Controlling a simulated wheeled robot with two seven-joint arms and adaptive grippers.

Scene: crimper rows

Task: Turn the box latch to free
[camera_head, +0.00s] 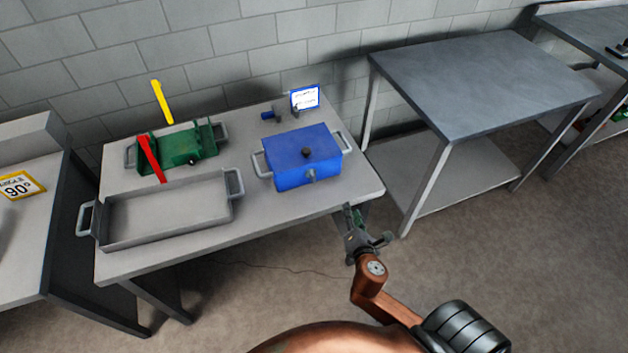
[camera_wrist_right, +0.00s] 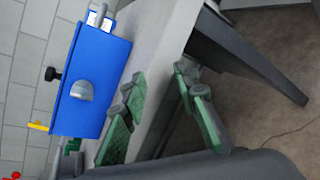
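The blue box (camera_head: 293,170) stands at the right end of the table, with a black knob (camera_head: 306,153) on its lid and grey handles at its sides. A small grey latch (camera_head: 310,174) sticks out of its front face. In the right wrist view the box (camera_wrist_right: 98,68) appears turned on its side, and the latch (camera_wrist_right: 82,91) is a rounded grey knob. My right gripper (camera_head: 367,223) is in front of the table's right corner, apart from the box. Its green fingers (camera_wrist_right: 160,79) are spread with nothing between them. My left gripper is not in view.
A grey open tray (camera_head: 168,240) and a green crimper-like device (camera_head: 190,162) with red and yellow levers occupy the table's left part. A small sign (camera_head: 304,97) and blue-ended fitting (camera_head: 268,115) stand behind the box. An empty table (camera_head: 480,75) stands to the right.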

